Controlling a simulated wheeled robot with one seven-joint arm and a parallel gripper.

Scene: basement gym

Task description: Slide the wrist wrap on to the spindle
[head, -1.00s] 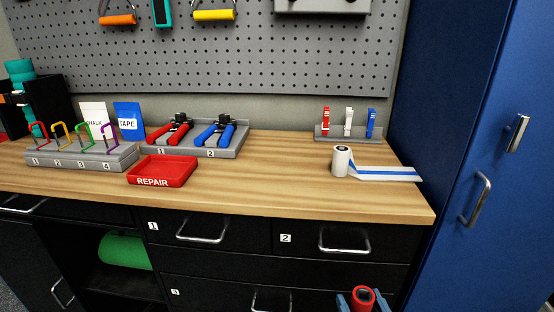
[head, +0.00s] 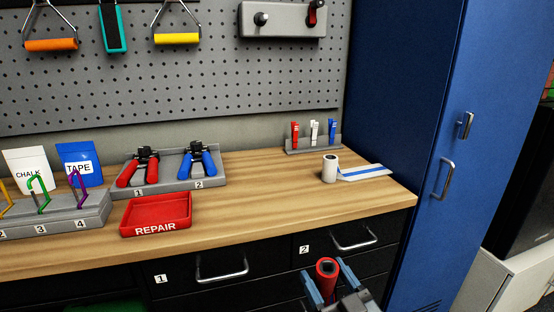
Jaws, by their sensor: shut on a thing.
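My gripper (head: 329,277) is at the lower right of the head view, in front of the bench drawers. It is shut on a red roll with a dark hollow core (head: 327,267), which looks like the wrist wrap; its open end faces up. A grey panel (head: 284,24) is on the pegboard at the top, well above and beyond my gripper. Its left peg, which looks like a bare spindle (head: 261,19), sticks out. A red and black item (head: 315,13) is at the panel's right peg.
A white roll (head: 329,168) with a blue-striped strip (head: 363,172) lies on the bench top (head: 262,208). The red REPAIR tray (head: 156,215), hand grips (head: 140,168) and a clip rack (head: 314,146) also stand there. A blue locker (head: 410,110) bounds the right side.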

